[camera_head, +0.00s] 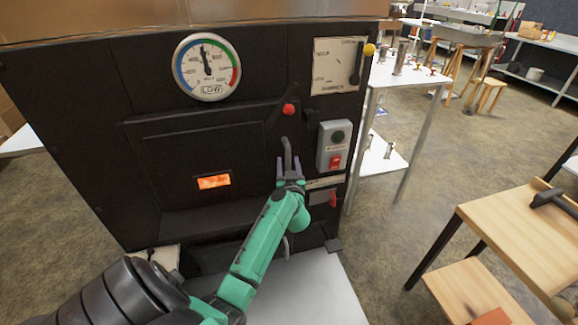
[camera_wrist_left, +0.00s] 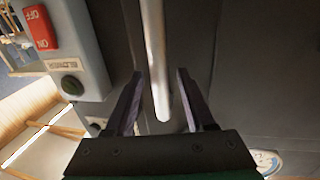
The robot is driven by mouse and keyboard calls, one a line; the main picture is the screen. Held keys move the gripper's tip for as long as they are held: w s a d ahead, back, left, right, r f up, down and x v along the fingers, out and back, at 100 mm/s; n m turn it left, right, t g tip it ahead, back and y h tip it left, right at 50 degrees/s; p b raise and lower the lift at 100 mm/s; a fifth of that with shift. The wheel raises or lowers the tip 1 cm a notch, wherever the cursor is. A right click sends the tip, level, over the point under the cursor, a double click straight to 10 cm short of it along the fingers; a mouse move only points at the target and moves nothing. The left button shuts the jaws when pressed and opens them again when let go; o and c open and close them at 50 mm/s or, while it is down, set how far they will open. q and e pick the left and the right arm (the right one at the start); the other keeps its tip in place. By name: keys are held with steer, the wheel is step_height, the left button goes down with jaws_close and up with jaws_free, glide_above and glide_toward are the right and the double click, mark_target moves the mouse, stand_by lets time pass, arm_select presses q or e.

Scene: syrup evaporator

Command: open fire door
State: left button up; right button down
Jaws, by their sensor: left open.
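The fire door (camera_head: 205,165) is a black panel in the dark evaporator front, with a small glowing orange window (camera_head: 213,181). It looks shut. A grey metal bar handle (camera_head: 287,147) stands at its right side. My left gripper (camera_head: 290,168) is at the handle's lower part, open, fingers pointing up in the head view. In the left wrist view the bar (camera_wrist_left: 155,50) runs down between the two open fingers of my gripper (camera_wrist_left: 158,95), with gaps on both sides. The wrist view does not show clear contact. My right gripper is out of view.
A grey switch box (camera_head: 335,146) with a red switch is close right of the handle; it also shows in the wrist view (camera_wrist_left: 75,50). A red-knobbed lever (camera_head: 289,110) is above. A round gauge (camera_head: 206,67) is higher up. A wooden table (camera_head: 520,225) stands right.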

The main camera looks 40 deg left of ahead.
arm_select(q)
steer(key=shift+w+a, duration=0.25)
steer(key=shift+w, duration=0.05)
jaws_close()
steer(key=shift+d, duration=0.1)
stand_by(1.2)
